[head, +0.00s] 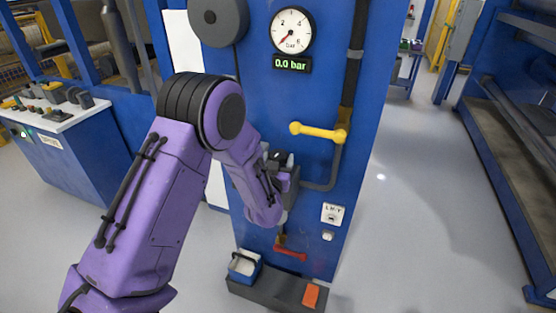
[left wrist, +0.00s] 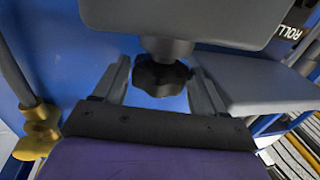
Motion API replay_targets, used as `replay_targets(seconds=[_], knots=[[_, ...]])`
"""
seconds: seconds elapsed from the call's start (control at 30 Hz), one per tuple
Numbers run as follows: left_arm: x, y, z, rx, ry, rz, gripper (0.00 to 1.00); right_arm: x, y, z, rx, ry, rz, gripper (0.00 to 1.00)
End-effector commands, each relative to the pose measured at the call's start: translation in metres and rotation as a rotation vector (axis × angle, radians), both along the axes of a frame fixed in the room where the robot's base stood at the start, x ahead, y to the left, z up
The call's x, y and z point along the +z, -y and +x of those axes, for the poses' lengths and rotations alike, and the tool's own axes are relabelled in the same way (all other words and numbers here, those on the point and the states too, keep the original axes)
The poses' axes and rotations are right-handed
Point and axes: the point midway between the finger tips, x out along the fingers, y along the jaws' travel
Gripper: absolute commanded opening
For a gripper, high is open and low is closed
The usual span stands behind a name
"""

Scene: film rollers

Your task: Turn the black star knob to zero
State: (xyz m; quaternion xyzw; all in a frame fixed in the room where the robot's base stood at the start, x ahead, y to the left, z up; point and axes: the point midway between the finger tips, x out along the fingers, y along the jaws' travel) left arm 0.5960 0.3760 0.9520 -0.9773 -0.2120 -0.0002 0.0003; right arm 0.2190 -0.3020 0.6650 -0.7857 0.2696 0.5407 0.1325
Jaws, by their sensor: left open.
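The black star knob (left wrist: 160,78) sits under a grey housing (left wrist: 185,15) on a short shaft in the left wrist view. My left gripper (left wrist: 160,70) is open, with one finger on each side of the knob and gaps between. In the head view my purple left arm reaches to the blue panel, and its gripper (head: 279,160) is largely hidden by the wrist. I cannot make out the knob clearly there. The round gauge (head: 291,30) has its red needle at the low end, and the display (head: 291,64) reads 0.0 bar. My right gripper is not in view.
A yellow lever (head: 318,131) sticks out from the panel (head: 300,105) right of my gripper, beside a dark pipe. A red lever (head: 290,253) is low down, above a dark plinth with a small blue-and-white container (head: 244,264). Open floor lies to the right.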

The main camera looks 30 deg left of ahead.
Motion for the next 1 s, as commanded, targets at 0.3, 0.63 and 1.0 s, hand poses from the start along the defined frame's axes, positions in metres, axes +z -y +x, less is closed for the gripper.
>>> replay_targets(seconds=[0.3, 0.63, 1.0], knots=[[-0.0003, 0.0006, -0.0003, 0.000, -0.001, 0.000, 0.30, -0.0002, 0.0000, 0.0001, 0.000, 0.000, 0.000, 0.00], [0.0006, 0.0035, 0.0018, 0.132, 0.002, 0.001, 0.30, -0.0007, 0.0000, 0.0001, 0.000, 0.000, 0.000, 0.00], [0.0005, 0.0031, 0.0014, 0.138, 0.001, -0.001, 0.71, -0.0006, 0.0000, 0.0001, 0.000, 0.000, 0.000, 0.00]])
